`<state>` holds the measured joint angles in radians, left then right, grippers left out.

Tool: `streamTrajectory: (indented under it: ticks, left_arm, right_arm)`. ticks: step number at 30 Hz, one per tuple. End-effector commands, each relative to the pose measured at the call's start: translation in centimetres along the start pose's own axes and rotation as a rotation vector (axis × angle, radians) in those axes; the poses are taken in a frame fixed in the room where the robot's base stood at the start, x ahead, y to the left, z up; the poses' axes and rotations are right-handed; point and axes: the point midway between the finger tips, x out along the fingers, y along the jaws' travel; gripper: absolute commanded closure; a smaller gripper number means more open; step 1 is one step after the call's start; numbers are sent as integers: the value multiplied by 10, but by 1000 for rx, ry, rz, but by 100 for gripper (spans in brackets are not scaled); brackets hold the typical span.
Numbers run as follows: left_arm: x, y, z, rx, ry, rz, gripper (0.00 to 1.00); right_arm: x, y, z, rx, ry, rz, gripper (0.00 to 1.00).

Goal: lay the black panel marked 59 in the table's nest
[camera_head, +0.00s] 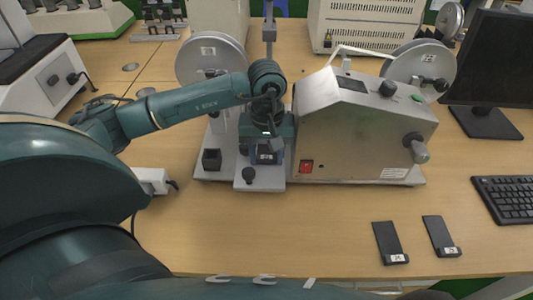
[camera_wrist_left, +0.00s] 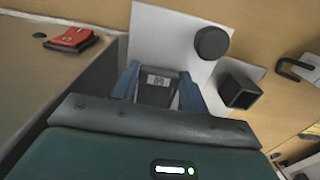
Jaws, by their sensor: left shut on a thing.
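My left gripper (camera_head: 266,153) is over the pale base plate (camera_head: 262,177) at the front left of the grey test machine. In the left wrist view, its two blue fingers (camera_wrist_left: 159,90) are shut on a black panel (camera_wrist_left: 155,96). The panel's small white label (camera_wrist_left: 158,80) shows two digits that look like 59, but they are blurred. In the head view the gripper mostly covers the panel. The table's nest is hidden by the gripper, and I cannot tell whether the panel touches it. My right gripper is not in view.
The grey machine (camera_head: 355,130), with a red switch (camera_head: 306,166), stands right beside the gripper. A black knob (camera_head: 248,175) and a black block (camera_head: 211,159) are close by. Two other black panels (camera_head: 388,240) (camera_head: 438,232) lie at the front right. The front middle of the bench is clear.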

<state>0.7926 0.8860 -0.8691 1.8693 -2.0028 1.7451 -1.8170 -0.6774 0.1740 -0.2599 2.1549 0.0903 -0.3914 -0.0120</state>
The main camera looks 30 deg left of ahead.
Motion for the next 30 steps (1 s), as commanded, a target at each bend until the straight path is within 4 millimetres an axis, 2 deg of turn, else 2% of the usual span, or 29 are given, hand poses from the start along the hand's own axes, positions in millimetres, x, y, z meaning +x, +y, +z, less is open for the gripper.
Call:
streamTrajectory:
  ticks: [14,15,24,30]
  left_arm:
    - [2,0,0,0,0,0,77]
    - [2,0,0,0,0,0,55]
    - [3,0,0,0,0,0,30]
    - [3,0,0,0,-1,0,30]
  right_arm:
    - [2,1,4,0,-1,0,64]
    - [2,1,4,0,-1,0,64]
    - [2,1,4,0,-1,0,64]
    - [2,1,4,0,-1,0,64]
